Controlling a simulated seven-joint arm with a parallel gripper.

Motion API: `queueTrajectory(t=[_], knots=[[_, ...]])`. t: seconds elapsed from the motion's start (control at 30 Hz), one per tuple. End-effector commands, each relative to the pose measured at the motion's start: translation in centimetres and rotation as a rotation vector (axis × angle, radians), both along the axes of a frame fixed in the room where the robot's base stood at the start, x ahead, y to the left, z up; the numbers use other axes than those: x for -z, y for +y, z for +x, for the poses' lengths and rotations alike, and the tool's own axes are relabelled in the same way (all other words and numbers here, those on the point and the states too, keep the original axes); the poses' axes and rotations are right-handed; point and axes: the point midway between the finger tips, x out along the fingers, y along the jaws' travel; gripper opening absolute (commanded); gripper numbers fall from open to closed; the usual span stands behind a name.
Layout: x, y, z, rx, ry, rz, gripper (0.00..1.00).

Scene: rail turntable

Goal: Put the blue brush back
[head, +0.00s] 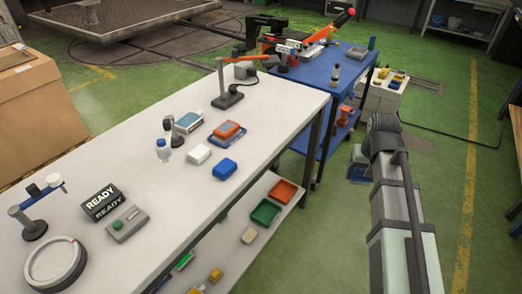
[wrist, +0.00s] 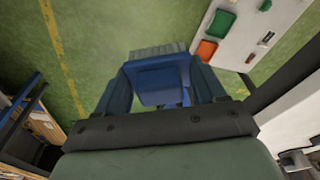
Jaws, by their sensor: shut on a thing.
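My gripper (wrist: 162,78) is shut on the blue brush (wrist: 158,88) in the wrist view. The brush's broad blue body lies between the two dark blue fingers, and a ribbed grey edge shows beyond it. In the head view the brush (head: 357,173) is a small blue shape below the dark wrist of my arm, at the right of the white table. It hangs over the green floor, apart from the table and the blue cart. My arm partly hides it in the head view.
The white table (head: 115,150) holds a blue block (head: 225,168), a white block (head: 199,154), an orange device (head: 228,129) and a READY sign (head: 101,203). Its lower shelf holds red (head: 286,190) and green trays (head: 265,212). The blue cart (head: 318,77) stands behind, with tools on top.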

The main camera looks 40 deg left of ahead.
Motion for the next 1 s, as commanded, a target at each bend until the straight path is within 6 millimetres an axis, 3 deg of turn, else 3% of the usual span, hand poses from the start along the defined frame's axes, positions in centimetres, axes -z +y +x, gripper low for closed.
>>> queueTrajectory(t=[0.03, 0.57, 1.0], knots=[[-0.4, 1.9, -0.1, -0.027, -0.001, 0.0, 0.41], [-4.0, 18.9, -4.4, -0.269, -0.001, 0.001, 0.41], [-8.4, 32.7, -8.1, -0.549, -0.001, 0.001, 0.41]])
